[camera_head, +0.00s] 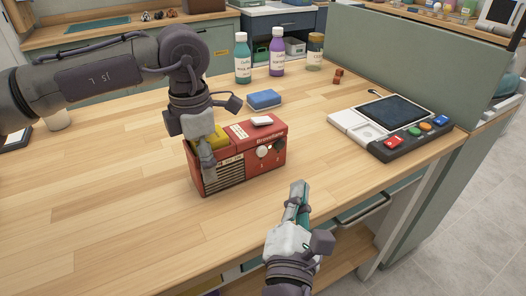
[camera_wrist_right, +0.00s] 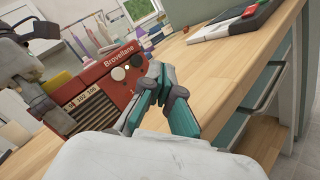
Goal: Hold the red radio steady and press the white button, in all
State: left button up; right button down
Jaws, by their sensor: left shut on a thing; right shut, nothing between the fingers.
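The red radio (camera_head: 240,168) stands upright on the wooden table, with a speaker grille and a dial strip on its front. My left gripper (camera_head: 207,150) is shut on the radio's left end from above and hides part of it. A round white button (camera_head: 262,152) is on the radio's front and shows in the right wrist view (camera_wrist_right: 117,74). A white flat piece (camera_head: 262,121) sits on the radio's top. My right gripper (camera_head: 298,189) is shut and empty, in front of the radio's right side. In the right wrist view its fingertips (camera_wrist_right: 153,76) look close to the front; I cannot tell any contact.
A blue sponge (camera_head: 264,99) lies behind the radio. Several bottles, including a purple one (camera_head: 277,53), stand at the back. A console with coloured buttons (camera_head: 395,123) is at the right by a green panel (camera_head: 436,63). The table's left part is mostly clear.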

aim_at(262, 151)
jog(key=shift+s+r+n+h, duration=0.4)
jog(key=shift+s+r+h, duration=0.15)
jog(key=shift+s+h, duration=0.15)
jog(key=shift+w+a, duration=0.85)
jog(key=shift+w, duration=0.35)
jog(key=shift+w+a, duration=0.9)
jog(key=shift+w, duration=0.3)
jog(key=shift+w+a, duration=0.85)
jog(key=shift+w, duration=0.35)
jog(key=shift+w+a, duration=0.25)
jog(key=shift+w, duration=0.05)
jog(key=shift+w+a, duration=0.25)
jog(key=shift+w, duration=0.1)
jog(key=shift+s+d, duration=0.5)
jog(key=shift+s, duration=0.2)
